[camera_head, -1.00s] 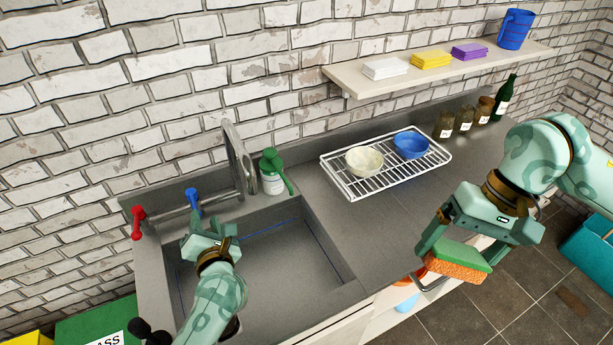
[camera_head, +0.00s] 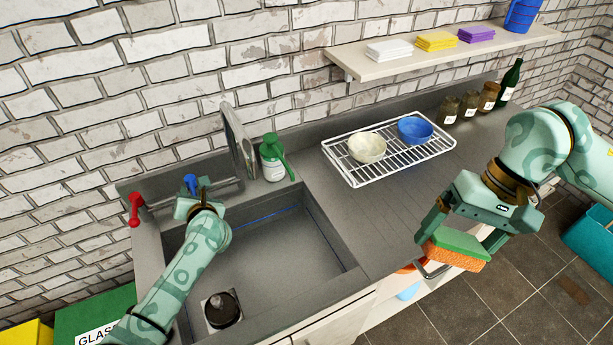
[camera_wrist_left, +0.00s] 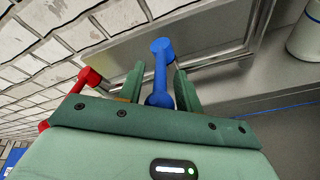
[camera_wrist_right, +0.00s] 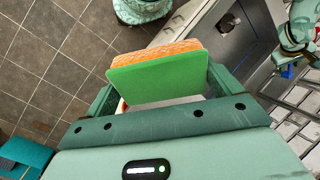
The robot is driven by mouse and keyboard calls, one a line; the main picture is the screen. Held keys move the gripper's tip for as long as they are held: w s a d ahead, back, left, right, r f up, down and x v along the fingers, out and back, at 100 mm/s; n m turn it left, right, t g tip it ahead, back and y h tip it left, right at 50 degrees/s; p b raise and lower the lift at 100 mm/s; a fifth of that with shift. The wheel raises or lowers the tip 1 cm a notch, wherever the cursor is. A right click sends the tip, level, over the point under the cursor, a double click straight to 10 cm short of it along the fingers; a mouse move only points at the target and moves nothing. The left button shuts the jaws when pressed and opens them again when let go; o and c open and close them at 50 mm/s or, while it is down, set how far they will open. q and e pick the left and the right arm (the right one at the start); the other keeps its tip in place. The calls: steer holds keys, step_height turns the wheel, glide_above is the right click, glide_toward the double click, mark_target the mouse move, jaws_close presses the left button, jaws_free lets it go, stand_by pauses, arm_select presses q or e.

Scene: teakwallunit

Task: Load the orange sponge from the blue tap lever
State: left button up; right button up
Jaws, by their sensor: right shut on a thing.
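The blue tap lever (camera_head: 191,183) stands on the left of the tap bar behind the sink. My left gripper (camera_head: 190,203) is at it. In the left wrist view the blue lever (camera_wrist_left: 161,72) stands between the open fingers (camera_wrist_left: 160,88), with small gaps visible on both sides. My right gripper (camera_head: 456,242) is shut on the orange sponge (camera_head: 455,257), which has a green layer, and holds it in front of the counter's edge. The sponge's orange side (camera_wrist_right: 155,54) and green face also show in the right wrist view, between the fingers (camera_wrist_right: 158,88).
A red lever (camera_head: 135,208) is left of the blue one; the spout (camera_head: 238,145) is right. A wire rack (camera_head: 385,165) holds a cream bowl (camera_head: 367,147) and a blue bowl (camera_head: 415,130). The counter's front is clear.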

arm_select(q)
jaws_close()
steer(key=shift+w+d+f+n+g+y+b, duration=0.1)
steer(key=shift+w+d+n+g+y+b, duration=0.15)
steer(key=shift+n+y+b, duration=0.2)
arm_select(e)
steer(key=shift+f, duration=0.7)
arm_select(q)
steer(key=shift+d+n+g, duration=0.2)
steer(key=shift+n+g, duration=0.05)
arm_select(e)
steer(key=shift+r, duration=0.1)
arm_select(q)
jaws_free()
